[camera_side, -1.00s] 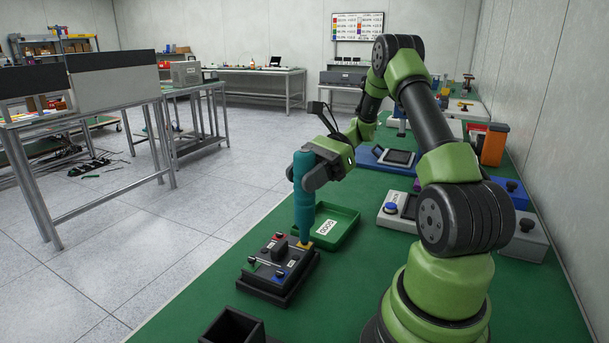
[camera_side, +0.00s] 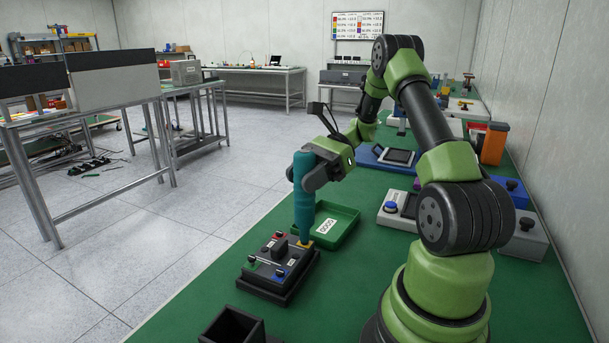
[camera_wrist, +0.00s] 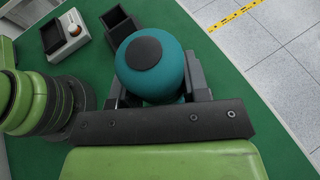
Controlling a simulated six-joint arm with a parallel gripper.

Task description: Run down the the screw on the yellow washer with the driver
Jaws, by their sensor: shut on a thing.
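My gripper (camera_side: 316,169) is shut on the teal driver (camera_side: 304,200), which stands about upright. The driver's lower end is at the corner of the black block (camera_side: 279,272), at the yellow washer (camera_side: 303,244). The driver hides the screw there, and I cannot tell whether its tip touches it. Red, green and blue washers with dark screws show at other places on the block, around a black raised middle. In the wrist view the driver's round teal top (camera_wrist: 150,65) with its dark cap sits between the jaws and hides the block.
A green tray (camera_side: 341,233) with a white label lies just behind the block. A black open box (camera_side: 232,328) stands at the front edge. A grey box with a blue button (camera_side: 391,207) and a blue panel (camera_side: 370,157) are farther right.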

